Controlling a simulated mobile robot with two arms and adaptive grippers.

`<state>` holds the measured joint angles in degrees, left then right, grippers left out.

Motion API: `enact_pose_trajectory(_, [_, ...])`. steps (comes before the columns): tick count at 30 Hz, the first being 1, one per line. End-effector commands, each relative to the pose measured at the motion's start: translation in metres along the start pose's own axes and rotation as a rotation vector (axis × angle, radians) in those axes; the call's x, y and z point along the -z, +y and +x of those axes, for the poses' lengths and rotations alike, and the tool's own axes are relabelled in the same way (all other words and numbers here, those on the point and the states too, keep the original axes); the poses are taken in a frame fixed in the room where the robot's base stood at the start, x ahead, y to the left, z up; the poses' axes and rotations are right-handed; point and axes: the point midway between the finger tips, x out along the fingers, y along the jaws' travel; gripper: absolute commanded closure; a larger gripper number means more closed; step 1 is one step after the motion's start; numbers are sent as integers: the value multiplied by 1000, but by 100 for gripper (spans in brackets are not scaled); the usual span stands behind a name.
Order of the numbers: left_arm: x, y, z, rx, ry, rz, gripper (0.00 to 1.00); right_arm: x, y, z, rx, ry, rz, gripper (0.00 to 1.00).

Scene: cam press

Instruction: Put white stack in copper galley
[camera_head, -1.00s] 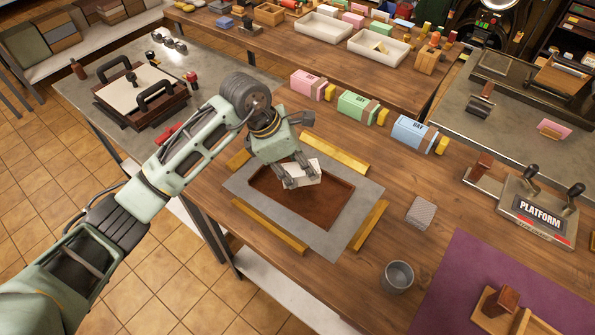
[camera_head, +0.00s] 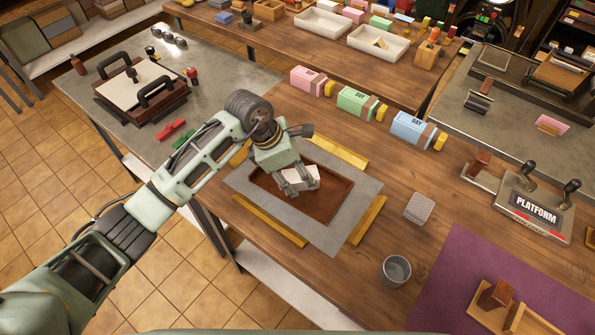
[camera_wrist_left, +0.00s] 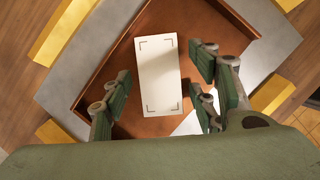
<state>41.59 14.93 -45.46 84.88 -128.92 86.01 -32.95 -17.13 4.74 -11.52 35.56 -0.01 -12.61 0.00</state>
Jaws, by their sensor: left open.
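The white stack (camera_head: 299,177) is a pale block with dark corner marks on its top face, seen in the left wrist view (camera_wrist_left: 159,76). It appears to lie on the floor of the copper galley (camera_head: 268,198), a shallow brown tray set in a grey plate; the wrist view shows the galley's floor (camera_wrist_left: 207,27) around it. My left gripper (camera_head: 297,187) is open just above the stack. In the wrist view its fingers (camera_wrist_left: 160,88) stand on both sides, with gaps to the stack. My right gripper is out of view.
Yellow bars (camera_head: 367,220) surround the grey plate (camera_head: 335,232). Pink, green (camera_head: 358,102) and blue (camera_head: 412,129) boxes stand behind it. A patterned block (camera_head: 420,207) and a metal cup (camera_head: 396,270) stand to the right. Wood between them is clear.

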Motion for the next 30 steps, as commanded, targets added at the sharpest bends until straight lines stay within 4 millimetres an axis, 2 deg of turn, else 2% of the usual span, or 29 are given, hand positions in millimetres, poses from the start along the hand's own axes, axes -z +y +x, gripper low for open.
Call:
enact_pose_trajectory(8, [-2, 0, -4, 0, -1, -1, 46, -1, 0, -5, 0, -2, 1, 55])
enact_pose_trajectory(10, [-1, 1, -9, -3, -1, 1, 46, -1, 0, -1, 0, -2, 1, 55])
enact_pose_trajectory(24, [0, 1, -102, -4, -1, 1, 46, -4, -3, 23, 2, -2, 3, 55])
enact_pose_trajectory(30, [-1, 0, -120, -1, 0, 0, 46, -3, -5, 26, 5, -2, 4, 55])
